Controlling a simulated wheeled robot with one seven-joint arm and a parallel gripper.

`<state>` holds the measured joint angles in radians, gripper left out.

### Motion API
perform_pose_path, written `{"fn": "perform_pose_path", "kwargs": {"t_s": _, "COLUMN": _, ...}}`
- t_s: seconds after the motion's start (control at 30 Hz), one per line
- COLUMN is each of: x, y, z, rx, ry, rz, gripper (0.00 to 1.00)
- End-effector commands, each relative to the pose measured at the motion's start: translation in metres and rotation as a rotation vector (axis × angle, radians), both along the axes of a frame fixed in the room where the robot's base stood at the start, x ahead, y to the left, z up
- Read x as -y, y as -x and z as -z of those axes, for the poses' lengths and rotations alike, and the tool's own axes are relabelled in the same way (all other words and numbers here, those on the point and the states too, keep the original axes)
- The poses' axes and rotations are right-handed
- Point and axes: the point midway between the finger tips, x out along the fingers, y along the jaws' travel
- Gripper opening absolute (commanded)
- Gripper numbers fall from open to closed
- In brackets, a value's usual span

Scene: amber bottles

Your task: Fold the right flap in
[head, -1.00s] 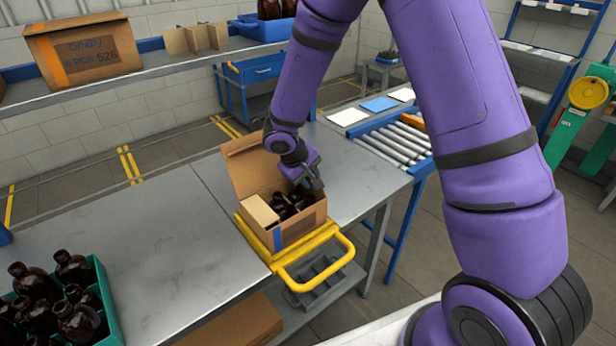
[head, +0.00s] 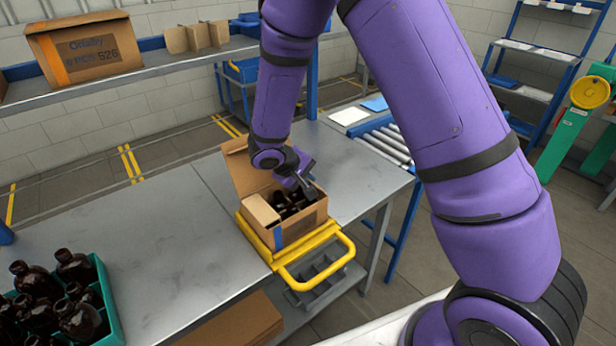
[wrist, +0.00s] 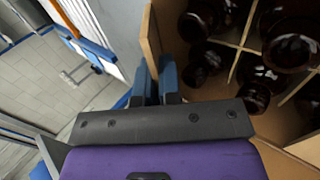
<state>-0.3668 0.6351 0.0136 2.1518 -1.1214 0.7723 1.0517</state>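The open carton (head: 300,232) stands in the yellow holder on the bench, with dark amber bottles (head: 292,202) between dividers inside it. One tall flap (head: 246,172) stands up at its back left, and a shorter flap (head: 260,212) shows at its front left. My gripper (head: 308,184) is at the carton's right side, partly hiding that side. In the wrist view, its blue fingertips (wrist: 158,82) are close together at the edge of a cardboard panel (wrist: 151,40). This seems to be the right flap, seen nearly edge-on; contact is unclear. Bottles (wrist: 255,75) are to its right.
The yellow holder (head: 335,262) has a handle loop at the bench front. A green crate of bottles (head: 108,310) is at the front left. A shelf (head: 150,66) with a cardboard box (head: 85,50) runs behind. A roller conveyor (head: 385,145) lies to the right. Bare bench (head: 180,240) is left of the carton.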

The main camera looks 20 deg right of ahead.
Motion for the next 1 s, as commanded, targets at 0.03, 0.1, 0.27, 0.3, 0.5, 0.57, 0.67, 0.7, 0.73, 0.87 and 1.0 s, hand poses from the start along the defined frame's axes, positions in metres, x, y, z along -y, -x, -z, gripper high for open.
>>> {"fn": "perform_pose_path", "kwargs": {"t_s": 0.03, "x": -0.0027, "y": 0.0003, "z": 0.0011, "rx": 0.008, "ry": 0.027, "rz": -0.006, "gripper": 0.0}}
{"fn": "perform_pose_path", "kwargs": {"t_s": 0.1, "x": -0.0036, "y": 0.0007, "z": 0.0021, "rx": 0.02, "ry": 0.064, "rz": -0.005, "gripper": 0.0}}
{"fn": "perform_pose_path", "kwargs": {"t_s": 0.27, "x": -0.0056, "y": 0.0012, "z": 0.0041, "rx": 0.047, "ry": 0.142, "rz": -0.004, "gripper": 0.0}}
{"fn": "perform_pose_path", "kwargs": {"t_s": 0.3, "x": -0.0061, "y": 0.0015, "z": 0.005, "rx": 0.052, "ry": 0.16, "rz": -0.004, "gripper": 0.0}}
{"fn": "perform_pose_path", "kwargs": {"t_s": 0.5, "x": -0.0071, "y": 0.002, "z": 0.0068, "rx": 0.076, "ry": 0.23, "rz": -0.004, "gripper": 0.0}}
{"fn": "perform_pose_path", "kwargs": {"t_s": 0.57, "x": -0.0071, "y": 0.0021, "z": 0.0072, "rx": 0.08, "ry": 0.243, "rz": -0.002, "gripper": 0.0}}
{"fn": "perform_pose_path", "kwargs": {"t_s": 0.67, "x": -0.0071, "y": 0.0022, "z": 0.0075, "rx": 0.086, "ry": 0.257, "rz": -0.001, "gripper": 0.0}}
{"fn": "perform_pose_path", "kwargs": {"t_s": 0.7, "x": -0.0071, "y": 0.0022, "z": 0.0075, "rx": 0.087, "ry": 0.261, "rz": -0.001, "gripper": 0.0}}
{"fn": "perform_pose_path", "kwargs": {"t_s": 0.73, "x": -0.0071, "y": 0.0022, "z": 0.0075, "rx": 0.087, "ry": 0.263, "rz": -0.001, "gripper": 0.0}}
{"fn": "perform_pose_path", "kwargs": {"t_s": 0.87, "x": -0.0071, "y": 0.0023, "z": 0.0075, "rx": 0.089, "ry": 0.267, "rz": -0.001, "gripper": 0.0}}
{"fn": "perform_pose_path", "kwargs": {"t_s": 1.0, "x": -0.0072, "y": 0.0023, "z": 0.0075, "rx": 0.088, "ry": 0.266, "rz": -0.001, "gripper": 0.0}}
